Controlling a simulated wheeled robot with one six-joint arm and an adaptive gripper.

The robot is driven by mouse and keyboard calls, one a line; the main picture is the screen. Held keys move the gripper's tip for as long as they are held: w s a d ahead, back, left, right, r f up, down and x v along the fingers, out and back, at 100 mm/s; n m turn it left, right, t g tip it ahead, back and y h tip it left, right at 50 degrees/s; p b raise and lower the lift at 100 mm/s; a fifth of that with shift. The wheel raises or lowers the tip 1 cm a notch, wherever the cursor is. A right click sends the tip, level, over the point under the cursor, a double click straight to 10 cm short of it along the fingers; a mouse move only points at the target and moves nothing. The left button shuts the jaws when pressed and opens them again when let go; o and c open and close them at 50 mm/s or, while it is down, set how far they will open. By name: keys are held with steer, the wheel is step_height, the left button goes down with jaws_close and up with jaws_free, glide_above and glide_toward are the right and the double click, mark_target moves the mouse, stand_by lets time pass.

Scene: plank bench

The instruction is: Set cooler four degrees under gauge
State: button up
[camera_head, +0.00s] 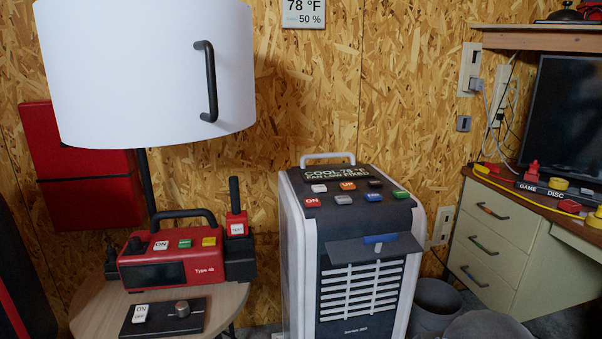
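The wall gauge (304,12) at the top reads 78 °F and 50 %; its upper edge is cut off. The cooler (350,245) stands upright on the floor in the middle. Its small tilted display (338,172) shows COOL, a temperature that looks like 75 °F, and FAN LOW FIXED; the last digit is hard to read. Below it are an orange UP button (348,186), a red ON button (312,202), a blue button (373,197), a green button (400,195) and pale and dark ones. Several labels are too small to read. My gripper is out of view.
A white lampshade (140,70) with a black handle stands left, above a round table (90,310). The table holds a red Type 48 device (165,262) and a black switch panel (163,317). A drawer desk (490,250) stands right. Space above the cooler's buttons looks clear.

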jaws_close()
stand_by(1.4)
